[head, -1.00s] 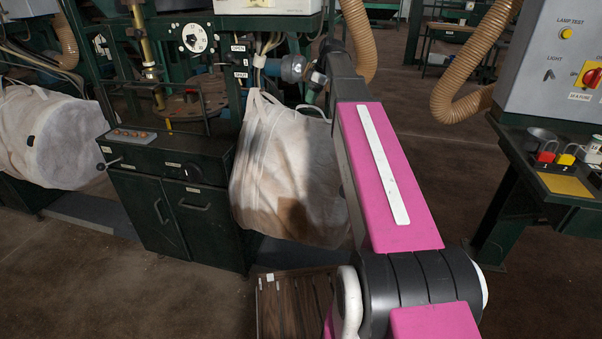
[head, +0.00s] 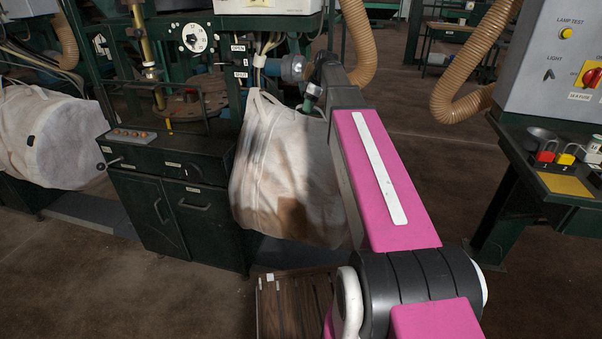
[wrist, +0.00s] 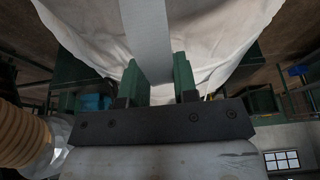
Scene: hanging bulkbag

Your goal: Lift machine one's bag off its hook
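Machine one's bag (head: 285,170), taken to be the off-white one in the middle, hangs beside the dark green cabinet, with brown stains low down. Its top rises in a peak below the pipes. In the wrist view, white bag cloth (wrist: 215,35) fills the upper part. A grey strap (wrist: 146,35) runs down between the two green fingers of my gripper (wrist: 161,75). The fingers stand apart, one on each side of the strap; I cannot tell whether they touch it. The hook is not clearly visible. My arm hides the bag's right side in the head view.
A dark green cabinet (head: 185,205) stands left of the bag. Another white bag (head: 55,140) hangs at far left. A slatted wooden pallet (head: 295,305) lies on the floor below. A bench with padlocks (head: 555,170) and a grey control box (head: 555,60) are at right.

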